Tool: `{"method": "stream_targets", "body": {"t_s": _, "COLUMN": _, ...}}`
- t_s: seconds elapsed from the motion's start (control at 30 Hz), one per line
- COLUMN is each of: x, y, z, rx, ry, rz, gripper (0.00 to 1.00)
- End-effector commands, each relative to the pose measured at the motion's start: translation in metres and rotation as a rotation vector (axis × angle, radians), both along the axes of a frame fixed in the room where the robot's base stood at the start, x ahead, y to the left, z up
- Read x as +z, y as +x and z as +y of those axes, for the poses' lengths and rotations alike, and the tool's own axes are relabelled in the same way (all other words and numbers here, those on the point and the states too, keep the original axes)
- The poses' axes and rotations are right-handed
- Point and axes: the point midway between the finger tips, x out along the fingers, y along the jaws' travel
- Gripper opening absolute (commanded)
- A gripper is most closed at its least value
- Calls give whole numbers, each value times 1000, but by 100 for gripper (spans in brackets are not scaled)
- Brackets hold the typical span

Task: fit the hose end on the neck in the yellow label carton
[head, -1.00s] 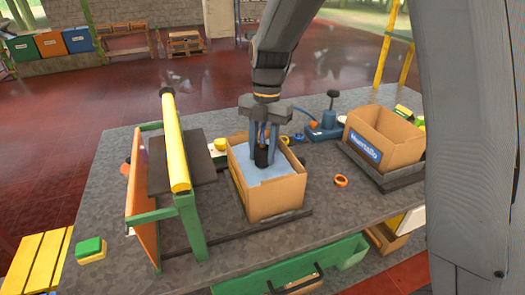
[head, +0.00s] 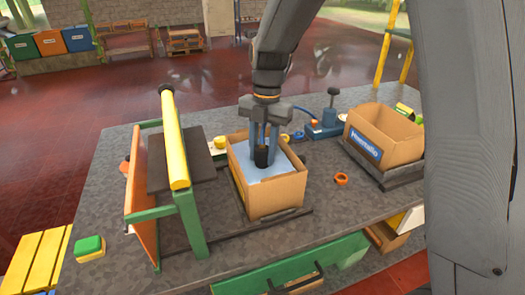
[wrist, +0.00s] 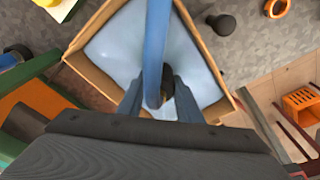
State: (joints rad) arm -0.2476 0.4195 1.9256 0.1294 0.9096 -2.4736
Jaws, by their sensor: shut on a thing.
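A dark, upright piece (head: 262,158) shows at the fingertips, over the blue inside. In the wrist view a blue strip, seemingly the hose (wrist: 157,40), runs from the top edge down to the fingers (wrist: 155,105). A small dark and yellowish part (wrist: 167,83) shows beside it. The fingers hide whether hose end and neck touch.
A second carton (head: 400,143) with a blue label stands empty-looking at the right. A green and yellow frame (head: 176,140) stands close left of the first carton. An orange ring (head: 341,179) lies on the table between the cartons. A blue device (head: 322,131) stands behind.

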Motion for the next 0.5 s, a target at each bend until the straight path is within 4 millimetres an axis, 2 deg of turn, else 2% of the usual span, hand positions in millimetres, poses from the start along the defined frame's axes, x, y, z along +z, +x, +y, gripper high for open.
{"method": "stream_targets", "body": {"t_s": 0.33, "x": -1, "y": 0, "z": 0, "rx": 0, "ry": 0, "rz": 0, "gripper": 3}}
{"method": "stream_targets", "body": {"t_s": 0.37, "x": -1, "y": 0, "z": 0, "rx": 0, "ry": 0, "rz": 0, "gripper": 37}}
{"method": "stream_targets", "body": {"t_s": 0.47, "x": -1, "y": 0, "z": 0, "rx": 0, "ry": 0, "rz": 0, "gripper": 54}}
{"method": "stream_targets", "body": {"t_s": 0.5, "x": -1, "y": 0, "z": 0, "rx": 0, "ry": 0, "rz": 0, "gripper": 54}}
